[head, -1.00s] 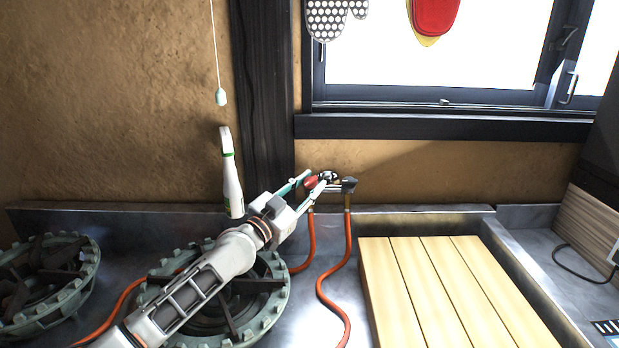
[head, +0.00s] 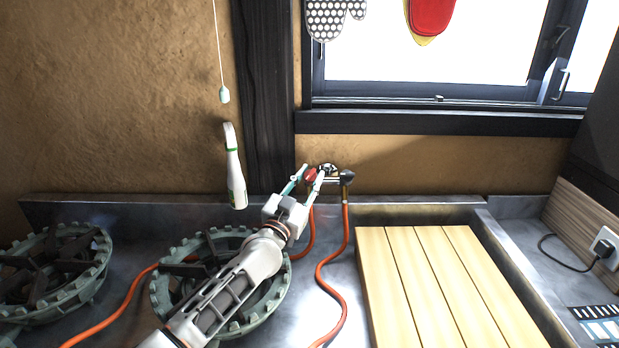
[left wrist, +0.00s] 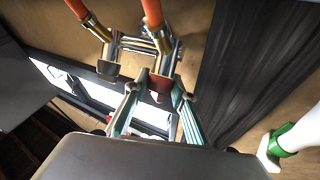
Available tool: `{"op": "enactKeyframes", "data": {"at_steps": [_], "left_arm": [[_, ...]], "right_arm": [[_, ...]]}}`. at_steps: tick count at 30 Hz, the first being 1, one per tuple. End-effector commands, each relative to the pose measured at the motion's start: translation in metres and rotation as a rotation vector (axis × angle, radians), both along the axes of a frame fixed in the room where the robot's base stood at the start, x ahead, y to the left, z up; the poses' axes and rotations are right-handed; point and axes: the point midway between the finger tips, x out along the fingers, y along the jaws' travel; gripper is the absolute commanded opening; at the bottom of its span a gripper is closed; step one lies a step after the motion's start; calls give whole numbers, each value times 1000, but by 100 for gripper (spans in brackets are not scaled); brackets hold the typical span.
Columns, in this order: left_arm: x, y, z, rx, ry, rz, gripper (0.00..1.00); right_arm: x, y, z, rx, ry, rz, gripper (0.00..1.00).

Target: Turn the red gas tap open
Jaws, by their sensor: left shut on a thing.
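The red gas tap (head: 311,175) is on a metal pipe fitting low on the clay wall, below the window. My left gripper (head: 307,177) reaches it from the lower left, with its fingers on either side of the red handle, shut on it. In the left wrist view, the two green-grey fingers (left wrist: 158,112) reach up to the fitting, and a little red (left wrist: 157,97) shows between them. The fingers hide much of the handle, so its exact angle is hard to tell. My right gripper is in neither view.
A second, black tap (head: 347,177) sits just right of the red one. Orange hoses (head: 325,275) hang from the fitting. A gas burner (head: 160,300) lies under my left arm. A white-green bottle (head: 235,175) is to the left. A slatted wooden board (head: 375,285) lies right.

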Motion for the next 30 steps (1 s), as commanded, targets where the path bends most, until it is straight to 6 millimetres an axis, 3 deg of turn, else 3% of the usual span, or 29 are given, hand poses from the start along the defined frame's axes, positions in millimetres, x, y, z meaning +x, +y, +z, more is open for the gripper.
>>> {"op": "enactKeyframes", "data": {"at_steps": [1, 2, 3, 4, 17, 30], "left_arm": [[0, -1, -1, 1, 1, -2, 3], [0, -1, -1, 1, 1, -2, 30], [0, -1, -1, 1, 1, -2, 40], [0, -1, 0, 1, 1, -2, 42], [0, -1, 6, -1, 0, -1, 42], [-1, -2, 69, -5, -2, -3, 42]], "right_arm": [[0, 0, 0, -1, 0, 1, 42], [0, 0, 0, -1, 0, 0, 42], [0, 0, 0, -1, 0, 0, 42], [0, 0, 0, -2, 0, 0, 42], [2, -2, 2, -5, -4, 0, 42], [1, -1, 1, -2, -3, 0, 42]]}}
